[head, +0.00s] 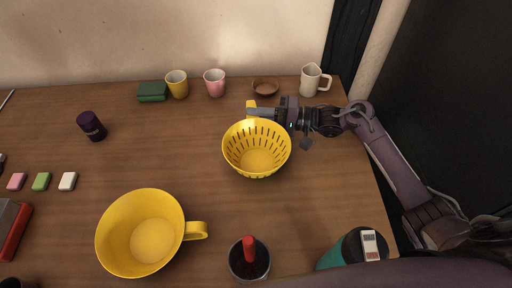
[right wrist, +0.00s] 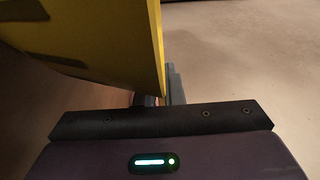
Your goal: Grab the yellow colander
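The yellow colander (head: 256,162) is a slotted bowl at the middle right of the wooden table, its open side facing up. My right gripper (head: 262,112) reaches in from the right at its far rim, where a short yellow handle (head: 251,104) shows beside the grey finger. In the right wrist view the colander's yellow side (right wrist: 95,40) fills the upper left, and a grey finger (right wrist: 174,84) sits close against its edge. The gripper looks shut on the colander; the other finger is mostly hidden. I cannot tell whether the colander touches the table. My left gripper is out of view.
A large yellow pot (head: 142,235) stands front left. A jar with a red top (head: 249,260) and a teal bottle (head: 345,250) stand near the front edge. A brown bowl (head: 265,88), cream mug (head: 311,81) and pink cup (head: 215,83) line the back.

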